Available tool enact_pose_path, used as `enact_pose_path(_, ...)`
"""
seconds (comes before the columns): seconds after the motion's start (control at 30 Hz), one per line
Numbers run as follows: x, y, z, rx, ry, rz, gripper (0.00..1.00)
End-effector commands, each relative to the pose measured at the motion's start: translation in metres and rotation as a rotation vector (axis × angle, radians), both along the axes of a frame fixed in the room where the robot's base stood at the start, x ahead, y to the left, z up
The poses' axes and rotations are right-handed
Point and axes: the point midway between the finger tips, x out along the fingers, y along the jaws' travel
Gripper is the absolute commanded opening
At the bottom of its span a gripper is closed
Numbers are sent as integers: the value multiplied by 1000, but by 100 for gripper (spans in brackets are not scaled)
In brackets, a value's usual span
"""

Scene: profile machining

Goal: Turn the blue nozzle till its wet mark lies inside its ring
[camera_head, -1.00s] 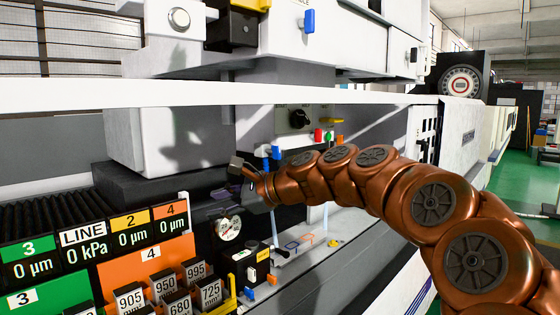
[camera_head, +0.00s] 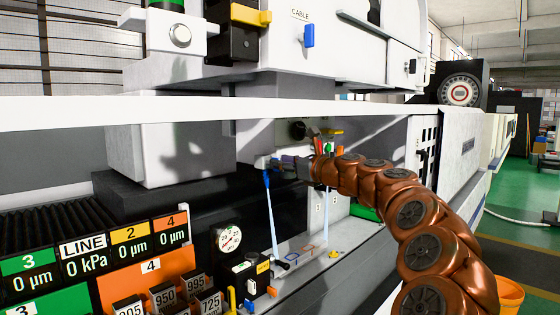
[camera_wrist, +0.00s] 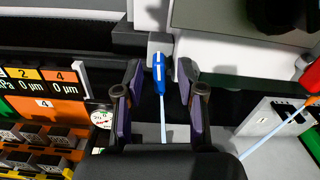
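In the wrist view the blue nozzle (camera_wrist: 159,68) hangs from a light grey block, between the spread fingers of my gripper (camera_wrist: 160,80). The fingers stand to either side of it with visible gaps. In the head view my gripper (camera_head: 272,162) is level with the nozzle's top. Small blue and orange-red ring outlines show on the plate. The wet mark is too small to make out, so its place relative to the ring cannot be told.
A red nozzle (camera_wrist: 312,76) with its own jet is at the right in the wrist view. A round dial gauge (camera_head: 228,238), a black box (camera_head: 243,268) and numbered blocks (camera_head: 163,296) stand low at the left. A long white rail (camera_head: 200,109) crosses above my arm.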

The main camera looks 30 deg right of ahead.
Motion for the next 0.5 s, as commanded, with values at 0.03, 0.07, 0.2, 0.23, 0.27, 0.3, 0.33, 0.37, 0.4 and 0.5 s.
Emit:
enact_pose_path(0.03, 4, 1, 1, -1, 1, 0, 39)
enact_pose_path(0.07, 6, 2, 1, -1, 0, 0, 39)
enact_pose_path(0.2, 12, 4, 1, -2, -1, 1, 39)
enact_pose_path(0.23, 12, 4, 1, -2, -1, 1, 39)
enact_pose_path(0.27, 12, 4, 1, -2, -1, 1, 39)
enact_pose_path(0.3, 13, 4, 1, -2, -1, 1, 39)
enact_pose_path(0.33, 13, 4, 1, -2, -1, 1, 39)
enact_pose_path(0.37, 12, 4, 1, -2, -1, 1, 39)
enact_pose_path(0.4, 12, 4, 1, -2, -1, 1, 39)
enact_pose_path(0.5, 12, 4, 1, -2, -1, 1, 35)
